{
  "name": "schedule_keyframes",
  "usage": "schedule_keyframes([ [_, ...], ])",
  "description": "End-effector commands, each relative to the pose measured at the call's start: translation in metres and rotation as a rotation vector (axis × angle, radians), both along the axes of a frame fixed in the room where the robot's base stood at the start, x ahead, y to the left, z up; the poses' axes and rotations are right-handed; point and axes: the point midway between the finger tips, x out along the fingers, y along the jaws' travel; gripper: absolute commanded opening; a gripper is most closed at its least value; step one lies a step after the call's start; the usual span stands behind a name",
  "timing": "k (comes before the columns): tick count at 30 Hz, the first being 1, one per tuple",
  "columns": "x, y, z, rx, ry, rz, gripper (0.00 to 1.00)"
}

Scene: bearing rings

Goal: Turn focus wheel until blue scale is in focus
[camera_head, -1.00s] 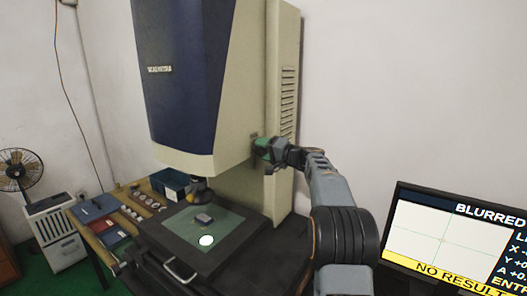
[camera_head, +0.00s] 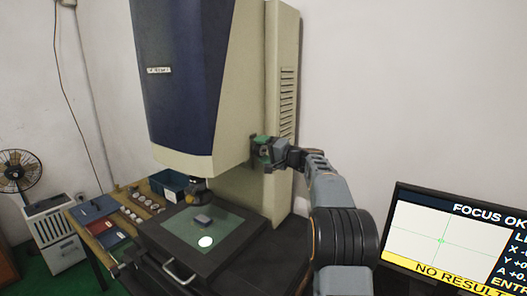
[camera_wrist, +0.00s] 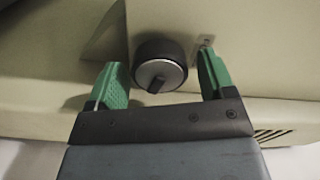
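The focus wheel (camera_wrist: 160,66) is a dark round knob with a silver face and a small dark grip bar, on the side of the beige machine column. In the wrist view my gripper (camera_wrist: 160,82) is open, with one green finger on each side of the wheel and a visible gap to both. In the head view my gripper (camera_head: 262,150) is at the machine's side and hides the wheel. The monitor (camera_head: 440,240) at the lower right reads "FOCUS OK", with a yellow "NO RESULT" bar below. No separate blue scale can be made out.
The blue and beige measuring machine (camera_head: 185,80) fills the middle. A wooden table (camera_head: 142,187) with rings and trays stands left, beside a fan (camera_head: 18,172).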

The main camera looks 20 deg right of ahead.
Motion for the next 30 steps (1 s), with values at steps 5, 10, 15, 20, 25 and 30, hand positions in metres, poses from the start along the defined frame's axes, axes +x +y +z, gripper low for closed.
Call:
schedule_keyframes([
  [5,0.0,0.001,0.0,0.0,-0.001,0.001,0.78],
  [10,-0.004,-0.003,-0.001,0.0,-0.001,0.001,0.78],
  [15,-0.026,-0.017,-0.003,-0.001,-0.002,-0.002,0.78],
  [20,-0.054,-0.037,-0.003,-0.001,-0.002,-0.003,0.78],
  [25,-0.081,-0.055,-0.002,0.0,-0.001,-0.003,0.78],
  [30,-0.101,-0.068,-0.001,-0.001,0.0,-0.002,0.78],
])
